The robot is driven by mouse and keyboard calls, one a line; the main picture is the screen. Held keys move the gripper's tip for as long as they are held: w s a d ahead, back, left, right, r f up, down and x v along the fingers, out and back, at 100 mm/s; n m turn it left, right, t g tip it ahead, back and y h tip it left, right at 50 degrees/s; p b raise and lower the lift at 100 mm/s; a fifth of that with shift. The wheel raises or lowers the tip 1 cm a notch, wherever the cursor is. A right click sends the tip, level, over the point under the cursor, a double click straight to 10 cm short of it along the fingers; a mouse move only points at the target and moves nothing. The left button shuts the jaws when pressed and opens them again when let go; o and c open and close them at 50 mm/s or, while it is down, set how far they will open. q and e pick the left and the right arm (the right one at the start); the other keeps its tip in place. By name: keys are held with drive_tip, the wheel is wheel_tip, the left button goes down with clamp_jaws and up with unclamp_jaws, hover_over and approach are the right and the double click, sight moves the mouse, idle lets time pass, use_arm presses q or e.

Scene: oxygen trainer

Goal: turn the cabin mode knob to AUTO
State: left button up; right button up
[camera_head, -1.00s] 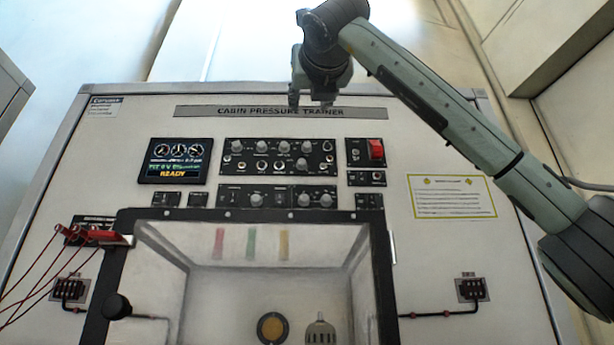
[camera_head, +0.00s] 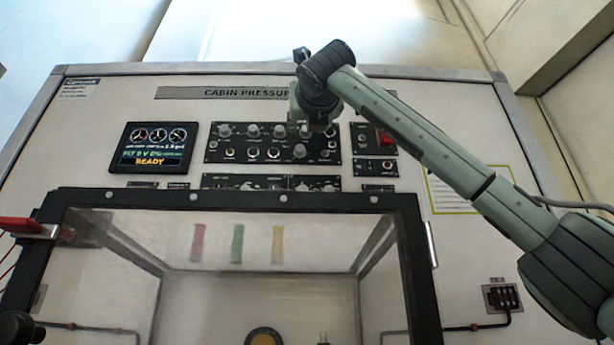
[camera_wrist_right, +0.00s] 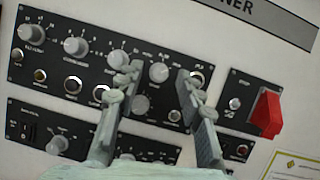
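The black upper control panel (camera_head: 226,144) carries several grey knobs and round jacks. Its labels are too small to read, so I cannot tell which knob is the cabin mode knob. My right gripper (camera_head: 318,128) is in front of the right part of this panel and hides some of it. In the right wrist view the two fingers of my right gripper (camera_wrist_right: 159,73) are spread apart, with nothing held. A grey knob (camera_wrist_right: 159,72) shows between the fingertips, and another knob (camera_wrist_right: 140,104) shows lower between the fingers. I cannot tell whether the fingers touch the panel. My left gripper is out of view.
A red switch cover (camera_wrist_right: 267,114) is right of the fingers. A display (camera_head: 152,148) reading READY is left of the panel. A lower control strip (camera_head: 230,182) sits above the framed clear chamber (camera_head: 232,198).

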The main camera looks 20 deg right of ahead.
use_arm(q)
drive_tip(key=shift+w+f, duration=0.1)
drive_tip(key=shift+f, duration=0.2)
use_arm(e)
drive_tip(key=shift+w+r, duration=0.1)
drive_tip(key=shift+w, duration=0.25)
clamp_jaws()
